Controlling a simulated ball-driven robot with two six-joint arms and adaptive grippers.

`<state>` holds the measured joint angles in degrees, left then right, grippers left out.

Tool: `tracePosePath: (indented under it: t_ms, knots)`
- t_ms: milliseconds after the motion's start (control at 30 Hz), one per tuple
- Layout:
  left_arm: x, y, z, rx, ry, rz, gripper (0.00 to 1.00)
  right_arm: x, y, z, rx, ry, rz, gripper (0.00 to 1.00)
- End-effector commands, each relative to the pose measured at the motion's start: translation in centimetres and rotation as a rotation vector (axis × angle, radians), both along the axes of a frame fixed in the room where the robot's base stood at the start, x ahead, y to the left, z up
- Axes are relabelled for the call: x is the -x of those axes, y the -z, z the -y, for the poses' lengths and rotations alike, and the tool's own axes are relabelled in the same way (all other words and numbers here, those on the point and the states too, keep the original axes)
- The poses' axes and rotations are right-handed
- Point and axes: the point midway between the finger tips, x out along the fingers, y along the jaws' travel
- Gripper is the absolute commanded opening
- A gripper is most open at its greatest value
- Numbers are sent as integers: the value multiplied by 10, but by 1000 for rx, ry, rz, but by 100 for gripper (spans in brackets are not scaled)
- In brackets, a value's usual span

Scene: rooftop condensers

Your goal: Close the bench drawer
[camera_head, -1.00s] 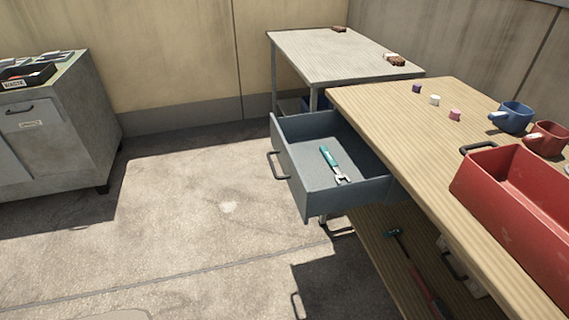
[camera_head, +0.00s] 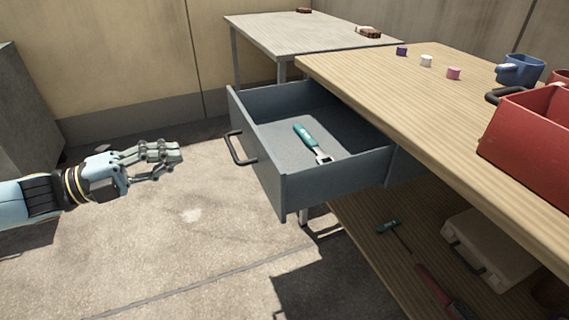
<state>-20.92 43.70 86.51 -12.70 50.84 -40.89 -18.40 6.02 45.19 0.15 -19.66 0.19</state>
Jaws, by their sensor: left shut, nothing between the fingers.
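The grey bench drawer (camera_head: 335,189) stands pulled out from under the wooden bench top (camera_head: 420,120). Its dark bar handle (camera_head: 236,150) is on the front panel, facing left. A teal-handled wrench (camera_head: 311,143) lies on the drawer floor. My left gripper (camera_head: 178,161) is shut and empty. It is to the left of the drawer front, apart from the handle, with its fingers pointing right. My right gripper is not in view.
A red toolbox (camera_head: 530,150) and a blue mug (camera_head: 520,69) stand on the bench, with several small coloured pieces. The lower shelf (camera_head: 375,255) holds a beige case (camera_head: 488,250) and tools. A grey table (camera_head: 305,42) stands behind. The floor left of the drawer is clear.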

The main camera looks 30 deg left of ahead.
Motion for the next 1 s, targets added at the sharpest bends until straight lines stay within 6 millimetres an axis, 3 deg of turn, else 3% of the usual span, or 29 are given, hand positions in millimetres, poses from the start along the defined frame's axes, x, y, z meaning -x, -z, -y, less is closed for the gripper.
tracePosePath:
  t_ms: [33, 100, 333, 600, 1000]
  knots:
    - [1, 13, -1, -19, 20, -7, 0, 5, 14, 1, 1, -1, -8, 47]
    - [1, 17, -3, -38, 36, -11, 0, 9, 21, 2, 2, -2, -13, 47]
    - [-3, 27, -4, -55, 42, -23, 0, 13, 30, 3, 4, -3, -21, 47]
    - [-37, 29, 26, -53, 41, -20, 0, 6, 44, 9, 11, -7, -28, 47]
    - [-83, 29, 65, -53, 39, -23, 0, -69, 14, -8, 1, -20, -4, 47]
